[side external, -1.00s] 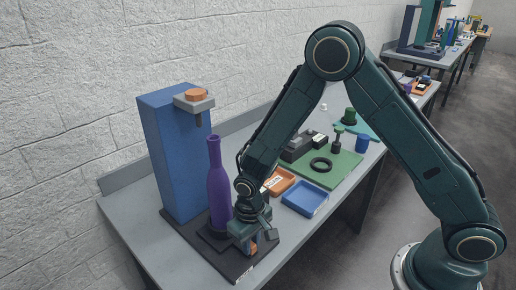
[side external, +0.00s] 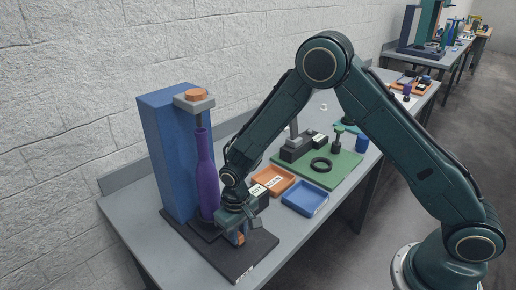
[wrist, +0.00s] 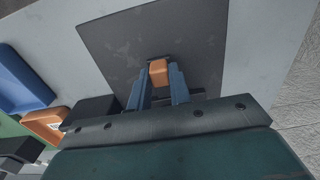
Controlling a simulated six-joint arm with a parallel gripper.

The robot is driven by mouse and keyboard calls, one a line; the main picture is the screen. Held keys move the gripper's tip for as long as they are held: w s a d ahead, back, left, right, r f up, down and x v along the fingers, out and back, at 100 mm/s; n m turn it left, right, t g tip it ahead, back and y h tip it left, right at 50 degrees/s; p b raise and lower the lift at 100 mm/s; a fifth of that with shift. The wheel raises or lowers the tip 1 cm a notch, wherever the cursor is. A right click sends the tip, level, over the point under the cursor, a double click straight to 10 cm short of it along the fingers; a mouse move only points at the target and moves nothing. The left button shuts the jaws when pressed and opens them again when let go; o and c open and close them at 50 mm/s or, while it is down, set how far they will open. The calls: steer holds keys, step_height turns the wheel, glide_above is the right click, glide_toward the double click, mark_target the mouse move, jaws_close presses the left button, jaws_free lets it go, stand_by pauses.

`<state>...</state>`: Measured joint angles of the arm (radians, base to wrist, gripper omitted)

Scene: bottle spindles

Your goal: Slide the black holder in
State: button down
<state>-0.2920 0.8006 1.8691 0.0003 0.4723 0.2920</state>
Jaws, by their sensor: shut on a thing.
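The purple bottle (side external: 207,175) stands upright on the black holder (side external: 206,222), which is low on the black base plate (side external: 262,254) and mostly hidden behind my gripper. Its neck is directly under the grey arm (side external: 194,105) of the blue column (side external: 168,150). My gripper (side external: 240,235) points down at the front of the holder. In the wrist view its blue fingers are shut on an orange grip block (wrist: 159,71), with the base plate (wrist: 120,45) around it. The join between block and holder is hidden.
An orange tray (side external: 272,181) and a blue tray (side external: 305,198) lie to the right of the bottle. Behind them a green mat (side external: 343,167) carries a black ring (side external: 321,165) and dark parts. The grey table (side external: 135,210) is clear at its front left.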

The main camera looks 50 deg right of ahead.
steer(key=shift+w, duration=0.45)
steer(key=c, duration=1.3)
jaws_free()
steer(key=shift+r, duration=0.1)
step_height(320, 180, up, 14)
steer(key=shift+f, duration=0.15)
